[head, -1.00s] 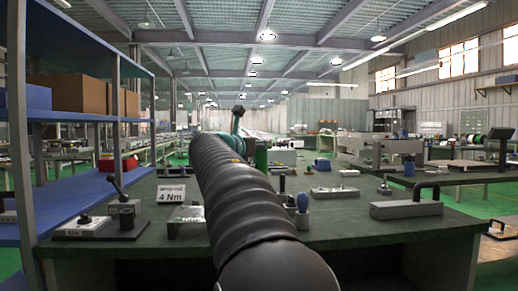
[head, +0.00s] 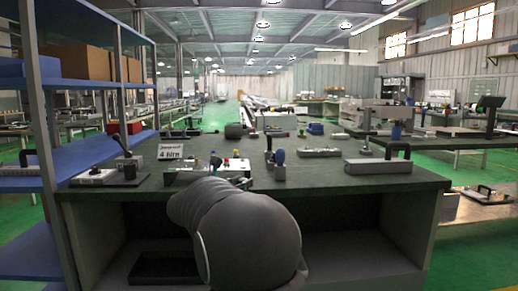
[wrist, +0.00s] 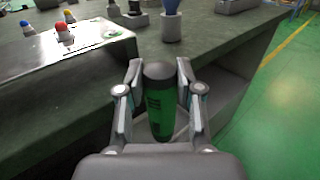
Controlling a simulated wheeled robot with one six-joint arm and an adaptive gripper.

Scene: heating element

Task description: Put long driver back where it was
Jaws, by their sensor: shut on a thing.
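My gripper (wrist: 160,68) is in the wrist view, shut on a green cylindrical handle with a grey rounded top, which I take to be the long driver (wrist: 160,118). In the head view my own arm hides the gripper and the driver. A blue-handled tool stands in a grey holder (head: 279,172) on the bench; it also shows ahead of my gripper in the wrist view (wrist: 171,26).
A blue shelf rack (head: 90,190) stands left.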

